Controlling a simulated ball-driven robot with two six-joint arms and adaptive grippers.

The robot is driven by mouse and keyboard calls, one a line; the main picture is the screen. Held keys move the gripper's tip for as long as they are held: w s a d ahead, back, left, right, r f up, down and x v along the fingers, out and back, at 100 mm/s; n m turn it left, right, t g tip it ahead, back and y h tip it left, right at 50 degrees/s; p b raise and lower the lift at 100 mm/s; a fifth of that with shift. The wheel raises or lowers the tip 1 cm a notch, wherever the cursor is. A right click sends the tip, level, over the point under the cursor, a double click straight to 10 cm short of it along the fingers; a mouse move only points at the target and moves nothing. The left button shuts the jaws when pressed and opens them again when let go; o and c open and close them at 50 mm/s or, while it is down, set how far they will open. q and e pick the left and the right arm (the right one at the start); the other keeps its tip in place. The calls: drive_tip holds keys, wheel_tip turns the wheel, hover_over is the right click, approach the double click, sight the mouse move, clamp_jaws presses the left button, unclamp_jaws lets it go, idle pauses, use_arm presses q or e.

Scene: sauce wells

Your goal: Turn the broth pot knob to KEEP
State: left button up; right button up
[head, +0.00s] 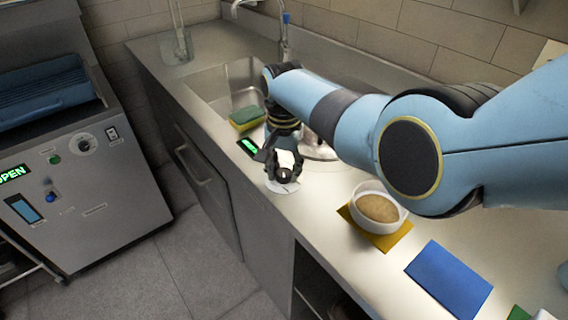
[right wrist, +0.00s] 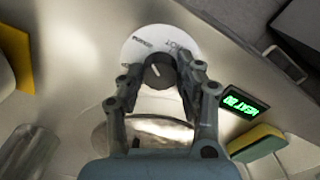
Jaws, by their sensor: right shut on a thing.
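The broth pot knob (right wrist: 159,74) is a dark round knob on a white dial plate (right wrist: 141,48). A short pale pointer line on it points up and left in the right wrist view, but the dial's small words are too blurred to read surely. My right gripper (right wrist: 160,77) is shut on the knob, one finger on each side. In the head view my right gripper (head: 284,174) is over the white dial plate (head: 283,187) near the counter's front edge and mostly hides the knob. A small display (right wrist: 244,103) with green characters is beside the dial. My left gripper is out of view.
A shiny round metal surface (head: 320,152) shows behind my right arm. A green and yellow sponge (head: 246,118) lies by the sink (head: 224,82). A white bowl (head: 396,199) with brown contents stands on a yellow mat (head: 366,235). A blue mat (head: 448,278) lies farther right.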

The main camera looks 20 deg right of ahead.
sight(284, 171)
drive_tip(key=n+p, duration=0.1)
drive_tip(key=n, duration=0.5)
drive_tip(key=shift+r, duration=0.1)
drive_tip(key=n+p, duration=0.1)
drive_tip(key=n, duration=0.6)
idle(0.4)
drive_tip(key=o, duration=1.2)
drive_tip(key=shift+c, duration=0.2)
wheel_tip(284, 171, up, 12)
